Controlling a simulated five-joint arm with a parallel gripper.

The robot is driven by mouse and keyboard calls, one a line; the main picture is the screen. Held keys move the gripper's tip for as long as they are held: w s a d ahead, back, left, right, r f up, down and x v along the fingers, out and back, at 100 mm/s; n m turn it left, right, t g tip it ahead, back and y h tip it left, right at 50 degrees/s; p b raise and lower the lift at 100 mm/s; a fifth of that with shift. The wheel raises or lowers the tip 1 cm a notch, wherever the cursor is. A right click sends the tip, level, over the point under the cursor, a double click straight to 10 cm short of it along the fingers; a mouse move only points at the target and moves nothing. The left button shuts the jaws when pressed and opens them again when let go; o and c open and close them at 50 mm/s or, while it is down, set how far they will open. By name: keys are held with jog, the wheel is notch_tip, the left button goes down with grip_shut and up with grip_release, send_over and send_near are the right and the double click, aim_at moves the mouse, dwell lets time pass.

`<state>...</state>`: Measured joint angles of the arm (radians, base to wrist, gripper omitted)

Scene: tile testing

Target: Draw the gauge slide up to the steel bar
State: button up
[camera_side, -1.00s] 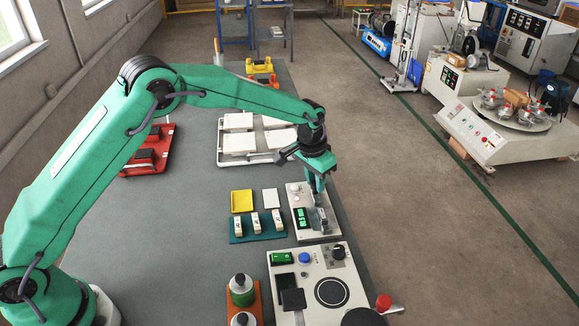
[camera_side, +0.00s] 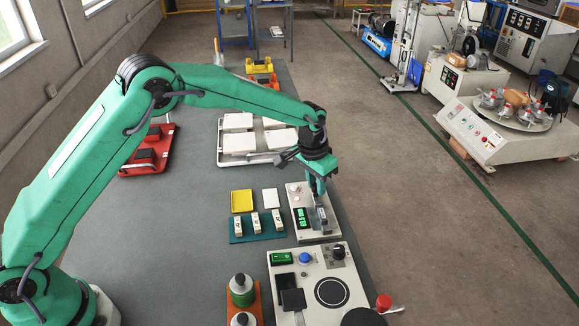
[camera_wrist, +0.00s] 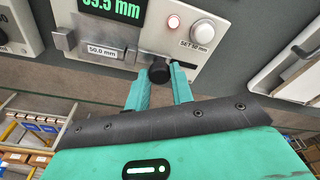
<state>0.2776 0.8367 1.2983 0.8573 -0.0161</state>
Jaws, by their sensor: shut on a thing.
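The gauge is a light panel (camera_wrist: 190,85) with a green display (camera_wrist: 112,9), cut off at the top edge, whose visible part ends in "9.5 mm". The grey steel bar (camera_wrist: 112,33) lies below the display, with a "50.0 mm" label beside it. The gauge slide (camera_wrist: 143,47) stands to the bar's right; whether they touch is unclear. Its black knob (camera_wrist: 159,72) is between my fingertips. My gripper (camera_wrist: 160,82) is shut on that knob. In the side view my gripper (camera_side: 318,203) is over the gauge panel (camera_side: 300,189); its fingertips are small and partly hidden.
A red lamp (camera_wrist: 174,22) and a white "SET 50 mm" button (camera_wrist: 202,33) are right of the slide. In the side view, a teal mat (camera_side: 236,238) with white blocks lies left of the gauge, and a control panel (camera_side: 285,318) stands in front.

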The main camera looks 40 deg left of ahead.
aim_at(317, 200)
jog(key=shift+s+d, duration=0.7)
dwell(1.6)
jog(key=o, duration=0.8)
jog(key=shift+r, duration=0.15)
jog(key=shift+a+r, duration=0.1)
jog(key=shift+r, duration=2.8)
